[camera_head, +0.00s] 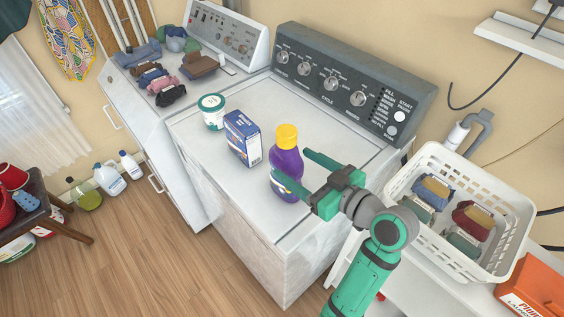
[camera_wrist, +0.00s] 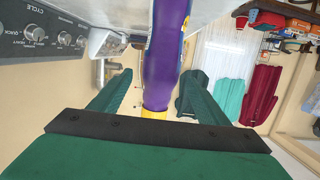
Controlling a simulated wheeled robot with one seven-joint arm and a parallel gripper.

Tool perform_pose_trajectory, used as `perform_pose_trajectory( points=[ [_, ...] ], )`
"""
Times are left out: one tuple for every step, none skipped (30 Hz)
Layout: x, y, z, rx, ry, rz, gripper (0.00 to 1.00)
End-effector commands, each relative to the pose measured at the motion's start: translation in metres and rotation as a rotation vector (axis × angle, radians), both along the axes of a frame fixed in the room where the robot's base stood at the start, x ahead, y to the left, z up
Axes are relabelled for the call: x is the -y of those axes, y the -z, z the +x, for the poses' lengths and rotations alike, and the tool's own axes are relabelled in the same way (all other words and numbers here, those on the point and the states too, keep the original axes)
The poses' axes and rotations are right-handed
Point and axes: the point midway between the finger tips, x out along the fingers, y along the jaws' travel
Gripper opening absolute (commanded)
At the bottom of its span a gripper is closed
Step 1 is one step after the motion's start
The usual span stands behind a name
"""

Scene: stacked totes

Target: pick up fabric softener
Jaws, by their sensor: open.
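The fabric softener is a purple bottle (camera_head: 286,172) with a yellow cap, upright near the right front part of the washer top. My gripper (camera_head: 290,172) is open, with its green fingers pointing left at the bottle, one on its far side and one on its near side. In the wrist view the bottle (camera_wrist: 164,60) appears upside down, between the two spread fingers (camera_wrist: 155,95). I cannot tell whether either finger touches it. The near finger covers a little of the bottle's lower part in the head view.
A blue box (camera_head: 242,138) and a white tub with a teal lid (camera_head: 212,111) stand left of the bottle on the washer top (camera_head: 262,95). The control panel (camera_head: 352,88) rises behind. A white basket (camera_head: 510,225) with folded cloths stands at the right.

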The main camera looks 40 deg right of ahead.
Motion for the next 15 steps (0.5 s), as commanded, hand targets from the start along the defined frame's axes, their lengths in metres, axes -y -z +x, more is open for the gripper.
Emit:
perform_pose_trajectory(
  points=[
    [-0.003,0.002,0.009,-0.001,-0.005,0.001,0.69],
    [-0.003,0.003,0.013,0.0,-0.004,0.001,0.69],
    [-0.003,0.004,0.019,-0.001,-0.005,0.001,0.69],
    [-0.003,0.005,0.022,0.0,-0.005,0.002,0.69],
    [-0.003,0.005,0.025,0.0,-0.004,0.002,0.69],
    [-0.003,0.006,0.029,0.0,-0.002,0.0,0.69],
    [-0.004,0.007,0.031,0.0,-0.002,0.0,0.69],
    [-0.004,0.007,0.032,0.0,-0.002,0.0,0.69],
    [-0.004,0.007,0.034,0.0,-0.002,0.0,0.69],
    [-0.004,0.007,0.035,0.0,-0.002,0.0,0.69],
    [-0.004,0.007,0.036,0.0,-0.002,0.0,0.69],
    [-0.004,0.008,0.038,0.0,-0.002,0.0,0.69],
    [-0.004,0.008,0.039,0.0,-0.002,0.0,0.69],
    [-0.004,0.009,0.042,0.0,-0.002,0.0,0.69],
    [-0.004,0.01,0.046,0.0,-0.002,0.001,0.69]
  ],
)
